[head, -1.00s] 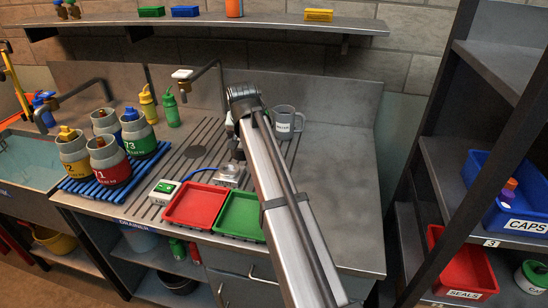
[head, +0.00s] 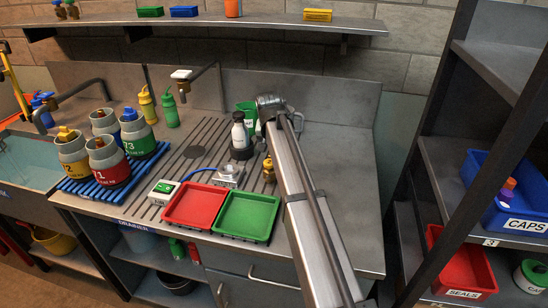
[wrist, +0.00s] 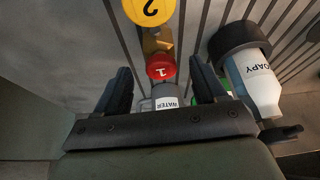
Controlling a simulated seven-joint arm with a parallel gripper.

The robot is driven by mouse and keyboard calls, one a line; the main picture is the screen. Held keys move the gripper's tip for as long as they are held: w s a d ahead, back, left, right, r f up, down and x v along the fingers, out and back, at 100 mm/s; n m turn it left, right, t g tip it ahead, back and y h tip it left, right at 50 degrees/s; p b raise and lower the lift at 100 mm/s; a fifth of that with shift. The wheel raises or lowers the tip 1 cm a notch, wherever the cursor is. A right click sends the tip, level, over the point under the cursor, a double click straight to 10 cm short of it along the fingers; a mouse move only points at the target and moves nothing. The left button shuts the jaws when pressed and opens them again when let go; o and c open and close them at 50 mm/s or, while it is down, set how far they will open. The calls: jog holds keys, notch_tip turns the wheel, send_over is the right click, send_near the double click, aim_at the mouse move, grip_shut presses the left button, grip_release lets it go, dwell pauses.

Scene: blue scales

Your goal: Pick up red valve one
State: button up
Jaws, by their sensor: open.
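In the wrist view a round red knob marked 1 (wrist: 161,67), red valve one, stands on a brass body. A yellow knob marked 2 (wrist: 150,11) is just beyond it. My gripper (wrist: 163,80) is open, one dark finger on each side of the picture, with the red knob in line with the gap and nothing held. I cannot tell how far below the fingers it is. In the head view a brass fitting (head: 268,167) shows beside my arm; the red knob and my fingers are hidden there.
A SOAPY bottle (head: 241,137), also in the wrist view (wrist: 254,82), stands close to the gripper's right in that view. The red tray (head: 193,207), green tray (head: 247,217) and numbered bottles on a blue rack (head: 93,191) sit to the left.

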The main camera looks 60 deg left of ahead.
jog(key=shift+x, duration=2.8)
jog(key=shift+w+a, duration=0.1)
jog(key=shift+r, duration=0.1)
jog(key=c, duration=1.2)
jog(key=shift+c, duration=0.6)
jog(key=shift+r, duration=0.1)
grip_shut()
